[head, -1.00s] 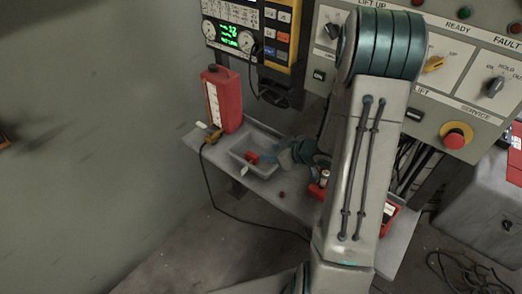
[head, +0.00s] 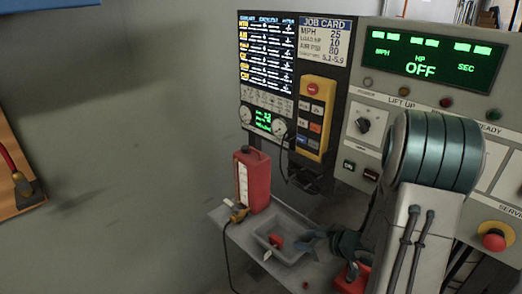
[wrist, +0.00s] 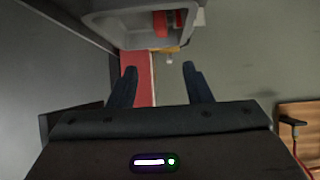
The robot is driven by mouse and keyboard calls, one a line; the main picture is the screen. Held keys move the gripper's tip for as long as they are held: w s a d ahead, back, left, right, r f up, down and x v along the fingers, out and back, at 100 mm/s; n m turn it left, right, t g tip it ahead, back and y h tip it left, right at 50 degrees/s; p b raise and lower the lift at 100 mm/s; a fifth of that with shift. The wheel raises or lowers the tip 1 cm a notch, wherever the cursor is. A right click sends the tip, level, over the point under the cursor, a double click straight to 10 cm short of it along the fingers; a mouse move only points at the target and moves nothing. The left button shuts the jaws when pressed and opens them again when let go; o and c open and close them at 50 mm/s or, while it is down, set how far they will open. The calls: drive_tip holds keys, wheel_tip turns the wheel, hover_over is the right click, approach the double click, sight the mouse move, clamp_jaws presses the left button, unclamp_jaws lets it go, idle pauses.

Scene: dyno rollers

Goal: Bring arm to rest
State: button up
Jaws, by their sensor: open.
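My arm stands large at the right of the head view. My gripper (head: 312,238) is at its far end, over the shelf (head: 232,222) and just right of the grey tray (head: 293,257). In the wrist view my gripper (wrist: 160,72) shows two dark fingers set apart, with nothing held between them. The tray's rim (wrist: 105,18) is at the top of the wrist view, beyond the fingertips. A small red object (head: 276,240) lies in the tray.
The control console (head: 375,115) with screens and buttons rises behind. A red emergency button (head: 494,240) is at right. Open wall is at left.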

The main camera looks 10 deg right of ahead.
drive_tip(key=s+d+r+m+h+p, duration=0.1)
drive_tip(key=d+r+m+h, duration=0.3)
drive_tip(key=r+h, duration=0.6)
drive_tip(key=s+a+r+m+g+y, duration=0.1)
drive_tip(key=s+a+r+g, duration=0.2)
drive_tip(key=s+a, duration=0.2)
drive_tip(key=s+a+r+m+g+y, duration=0.2)
drive_tip(key=s+a+r+g, duration=0.1)
drive_tip(key=s, duration=0.9)
drive_tip(key=a+r+p, duration=0.1)
drive_tip(key=a, duration=0.1)
drive_tip(key=shift+s+a, duration=0.15)
drive_tip(key=shift+a, duration=0.25)
drive_tip(key=shift+c, duration=1)
